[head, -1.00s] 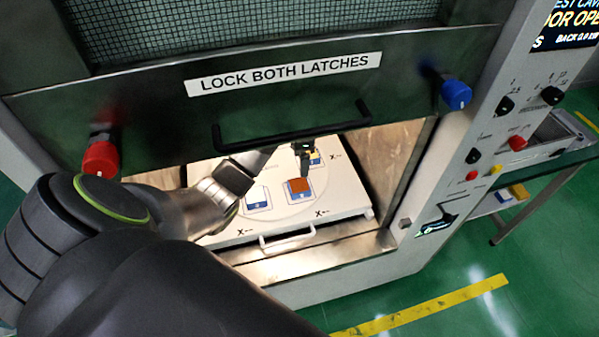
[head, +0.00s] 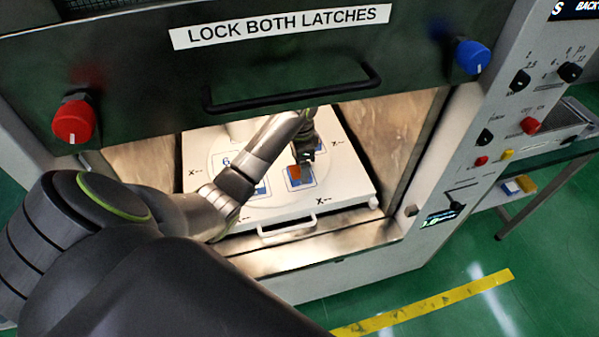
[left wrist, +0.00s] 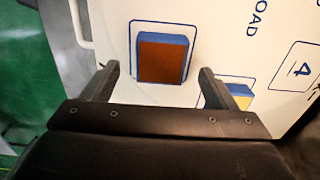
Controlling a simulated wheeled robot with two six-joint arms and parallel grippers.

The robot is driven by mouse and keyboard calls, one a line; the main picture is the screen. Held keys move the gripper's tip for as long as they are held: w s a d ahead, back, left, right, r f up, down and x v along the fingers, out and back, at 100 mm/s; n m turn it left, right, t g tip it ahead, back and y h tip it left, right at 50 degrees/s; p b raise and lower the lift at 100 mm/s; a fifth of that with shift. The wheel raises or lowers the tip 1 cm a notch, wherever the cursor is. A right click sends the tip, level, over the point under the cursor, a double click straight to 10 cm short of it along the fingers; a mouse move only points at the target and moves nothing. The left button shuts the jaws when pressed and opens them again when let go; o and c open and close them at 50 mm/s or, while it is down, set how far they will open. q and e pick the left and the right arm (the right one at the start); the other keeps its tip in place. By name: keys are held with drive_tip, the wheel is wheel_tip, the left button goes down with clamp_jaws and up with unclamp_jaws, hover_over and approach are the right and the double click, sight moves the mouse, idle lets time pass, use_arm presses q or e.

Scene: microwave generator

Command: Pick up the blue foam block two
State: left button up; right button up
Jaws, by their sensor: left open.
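A blue foam block with an orange-brown top (head: 294,173) sits on a blue-outlined spot of the white tray (head: 345,200) inside the chamber. It also shows in the left wrist view (left wrist: 162,58), ahead of and between the fingertips. My left gripper (head: 304,157) is open and empty, just above and behind this block, partly covering it in the head view. In the left wrist view its fingers (left wrist: 157,72) point toward the block's two sides; contact is not visible. A second blue block with a yellow top (left wrist: 240,96) is partly hidden by the right-hand finger. No number two is readable on either block.
The raised door with its black handle (head: 292,92) hangs above my arm. Chamber walls (head: 388,150) flank the tray. A red latch knob (head: 74,122) and a blue one (head: 472,57) stick out at the door's sides. The tray's front handle (head: 287,227) is clear.

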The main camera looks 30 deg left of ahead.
sight(299, 174)
use_arm(q)
drive_tip(key=shift+f, duration=1.5)
drive_tip(key=c, duration=1.1)
drive_tip(key=shift+o, duration=0.2)
